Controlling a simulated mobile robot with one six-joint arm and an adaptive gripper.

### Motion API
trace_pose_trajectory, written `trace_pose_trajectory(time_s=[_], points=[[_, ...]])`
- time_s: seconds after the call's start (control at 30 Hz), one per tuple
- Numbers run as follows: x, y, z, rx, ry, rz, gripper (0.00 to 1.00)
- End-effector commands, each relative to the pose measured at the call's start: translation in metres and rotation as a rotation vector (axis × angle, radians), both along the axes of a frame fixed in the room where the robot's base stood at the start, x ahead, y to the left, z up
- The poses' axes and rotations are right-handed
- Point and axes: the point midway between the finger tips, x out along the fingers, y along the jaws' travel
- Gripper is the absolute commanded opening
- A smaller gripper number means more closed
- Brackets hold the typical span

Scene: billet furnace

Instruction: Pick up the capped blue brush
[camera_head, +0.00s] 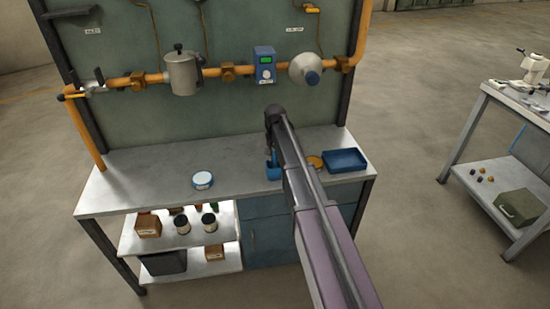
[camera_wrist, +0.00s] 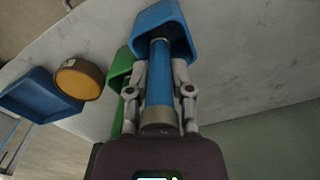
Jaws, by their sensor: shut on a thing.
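The capped blue brush (camera_wrist: 160,68) runs up the wrist view, with a blue shaft, a metal band at the near end and a wide blue cap (camera_wrist: 160,17) at the far end. My gripper (camera_wrist: 161,82) is shut on its shaft, one finger on each side. In the head view my gripper (camera_head: 270,146) is over the bench top, with the blue cap (camera_head: 273,172) below it. I cannot tell whether the cap touches the bench. A green item (camera_wrist: 119,72) of similar shape is just left of the brush in the wrist view, partly hidden by a finger.
On the bench (camera_head: 145,180), a blue tray (camera_head: 345,160) and an orange round container (camera_head: 315,162) stand right of my gripper. A white-and-blue tin (camera_head: 202,180) is to the left, with clear bench between. A pipe with a blue gauge (camera_head: 264,66) runs behind.

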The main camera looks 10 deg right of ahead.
Motion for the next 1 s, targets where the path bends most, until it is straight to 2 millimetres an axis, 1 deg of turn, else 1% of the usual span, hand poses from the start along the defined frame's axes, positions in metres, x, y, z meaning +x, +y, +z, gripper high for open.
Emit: trace_pose_trajectory(time_s=[0.17,0.37,0.8,1.0], points=[[0.0,0.0,0.009,0.0,0.0,0.0,0.0],[0.0,0.0,0.025,0.0,0.0,0.0,0.0],[0.0,0.0,0.071,0.0,0.0,0.0,0.0],[0.0,0.0,0.087,0.0,0.0,0.0,0.0]])
